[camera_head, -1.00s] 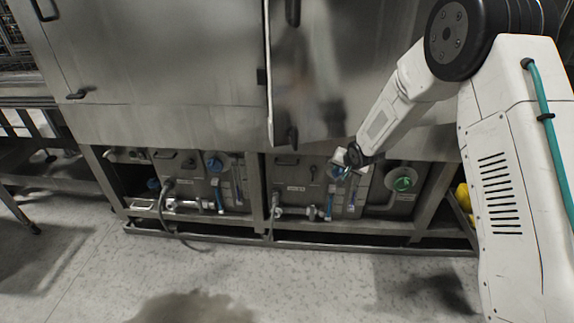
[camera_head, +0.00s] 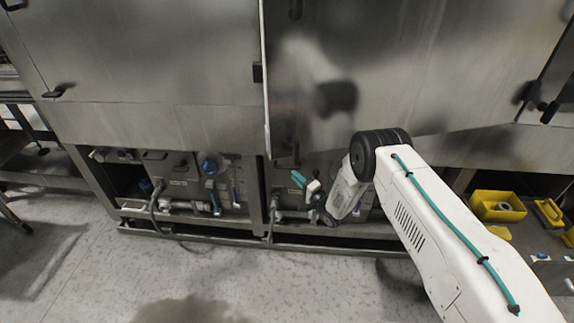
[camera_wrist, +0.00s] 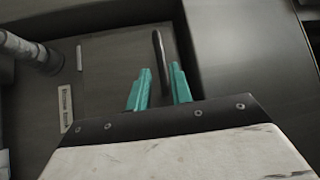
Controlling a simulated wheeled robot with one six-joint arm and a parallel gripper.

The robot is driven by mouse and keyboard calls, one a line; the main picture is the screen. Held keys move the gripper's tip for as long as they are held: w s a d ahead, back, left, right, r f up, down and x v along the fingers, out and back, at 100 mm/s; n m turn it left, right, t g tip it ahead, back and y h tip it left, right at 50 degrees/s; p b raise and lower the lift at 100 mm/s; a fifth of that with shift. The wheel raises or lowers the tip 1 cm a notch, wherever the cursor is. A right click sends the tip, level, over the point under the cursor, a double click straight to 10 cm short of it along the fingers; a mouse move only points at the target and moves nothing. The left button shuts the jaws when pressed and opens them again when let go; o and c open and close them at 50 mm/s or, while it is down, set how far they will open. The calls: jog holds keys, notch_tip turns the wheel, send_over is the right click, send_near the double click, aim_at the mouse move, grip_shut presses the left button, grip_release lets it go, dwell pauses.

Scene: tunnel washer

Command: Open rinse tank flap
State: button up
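In the wrist view, my gripper (camera_wrist: 160,70) has its two teal fingers apart. A dark, thin loop handle (camera_wrist: 158,48) rises between and beyond the fingertips; I see no clear contact. The handle belongs to a dark grey flap (camera_wrist: 108,75) with a small label plate (camera_wrist: 66,108), too blurred to read. In the head view, the right lower flap (camera_head: 320,165) is mostly hidden behind my arm, and it looks closed. My gripper (camera_head: 298,179) is in front of its left part. The left lower flap (camera_head: 172,170) is closed, with its own handle and label.
A grey pipe (camera_wrist: 30,48) stands at the left in the wrist view. A low rail (camera_head: 200,233) runs along the floor. Yellow bins (camera_head: 497,206) stand at the right. The floor in front is clear.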

aim_at(287, 168)
jog(key=x, duration=0.6)
jog(key=shift+w+r, duration=0.1)
jog(key=shift+w, duration=0.35)
jog(key=shift+s, duration=0.1)
grip_shut()
